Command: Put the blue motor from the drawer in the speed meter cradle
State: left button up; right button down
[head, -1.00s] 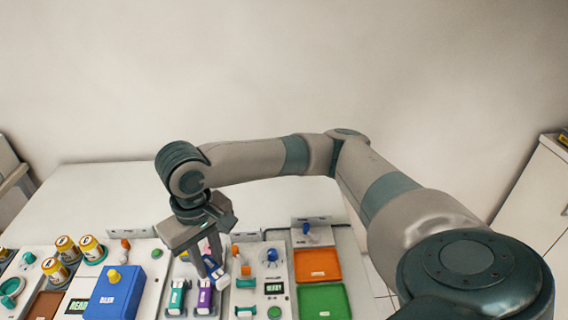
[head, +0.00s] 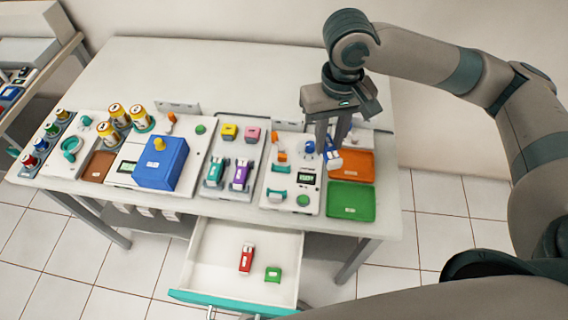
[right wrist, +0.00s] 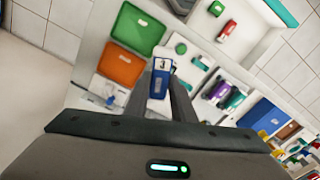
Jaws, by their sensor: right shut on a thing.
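My right gripper (head: 333,150) is shut on the blue motor (head: 334,161), a blue body with a white end, held above the bench by the orange tray. In the right wrist view the blue motor (right wrist: 159,84) sits between the fingers, with a "3" on its white end. The speed meter (head: 290,185) stands left of the gripper, with a lit display, a green button and teal cradle supports (head: 278,194). The cradle looks empty. The open drawer (head: 215,262) holds a red motor (head: 246,259) and a green block (head: 273,274). My left gripper is not in view.
The orange tray (head: 365,173) and green tray (head: 340,209) lie right of the meter. Teal (head: 215,171) and purple (head: 239,176) motors stand left of it. A blue box (head: 161,170) and yellow jars are further left. The back of the bench is clear.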

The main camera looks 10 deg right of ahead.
jog(key=shift+a, duration=0.1)
jog(key=w+a+f+n+p, duration=0.1)
jog(key=a+f+n+p, duration=0.2)
jog(key=n, duration=0.7)
jog(key=w+a+f+n+p, duration=0.1)
jog(key=a+f+n+p, duration=0.2)
jog(key=n, duration=0.8)
jog(key=w+a+f+n+p, duration=0.1)
jog(key=a+f+n+p, duration=0.2)
jog(key=n, duration=0.7)
jog(key=shift+w+a+f, duration=0.1)
jog(key=shift+a+f, duration=0.25)
jog(key=shift+f, duration=0.2)
jog(key=shift+w+a+f, duration=0.1)
jog(key=shift+a+f, duration=0.2)
jog(key=shift+f, duration=0.25)
jog(key=shift+f, duration=0.15)
jog(key=shift+f+b, duration=1.4)
jog(key=shift+b, duration=0.35)
jog(key=shift+f+p, duration=0.1)
jog(key=shift+p, duration=0.2)
